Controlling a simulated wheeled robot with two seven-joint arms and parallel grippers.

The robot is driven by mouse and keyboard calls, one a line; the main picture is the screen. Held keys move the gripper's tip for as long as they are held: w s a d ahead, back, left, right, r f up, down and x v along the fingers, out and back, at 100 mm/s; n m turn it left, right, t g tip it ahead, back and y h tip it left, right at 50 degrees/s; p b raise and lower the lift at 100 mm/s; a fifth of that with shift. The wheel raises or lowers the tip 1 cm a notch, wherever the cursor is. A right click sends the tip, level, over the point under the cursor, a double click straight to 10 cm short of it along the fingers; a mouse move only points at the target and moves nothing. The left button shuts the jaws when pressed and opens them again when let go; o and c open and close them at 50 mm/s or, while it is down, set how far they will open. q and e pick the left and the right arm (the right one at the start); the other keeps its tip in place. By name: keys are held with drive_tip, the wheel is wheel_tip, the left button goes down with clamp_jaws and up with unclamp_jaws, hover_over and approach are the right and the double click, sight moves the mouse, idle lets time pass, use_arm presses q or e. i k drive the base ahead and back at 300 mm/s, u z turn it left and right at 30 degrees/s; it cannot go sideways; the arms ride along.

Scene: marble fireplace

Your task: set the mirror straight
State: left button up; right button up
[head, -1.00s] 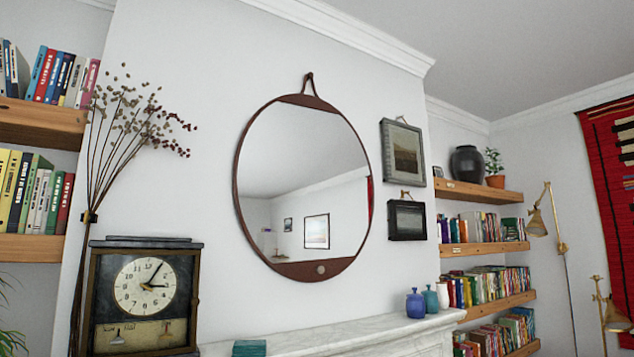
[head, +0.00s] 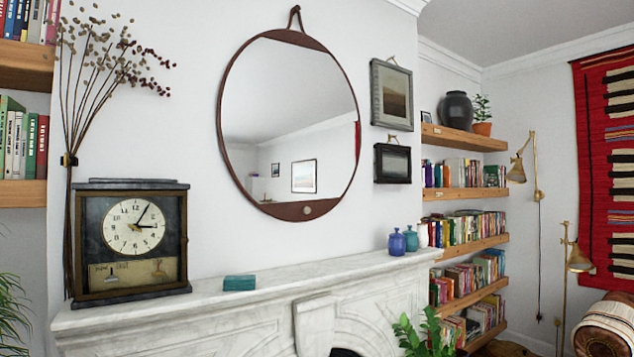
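The round mirror (head: 290,125) hangs on the white wall above the mantel, from a brown strap loop (head: 295,18) at its top. It has a thin brown rim with a brown band at top and bottom. The bottom band carries a round button (head: 306,210). The button sits slightly right of the strap loop in the picture, but the view is slanted, so I cannot tell how far the mirror is tilted. Neither of my grippers shows in the head view.
A clock (head: 131,240), a teal book (head: 239,282) and small vases (head: 397,242) stand on the marble mantel (head: 340,279). Two framed pictures (head: 391,95) hang right of the mirror. Dried stems (head: 100,80) rise behind the clock. Mantel space below the mirror is mostly clear.

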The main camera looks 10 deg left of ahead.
sight(288, 118)
drive_tip(key=z, duration=0.75)
drive_tip(key=i, duration=2.95)
drive_tip(key=u, duration=3.55)
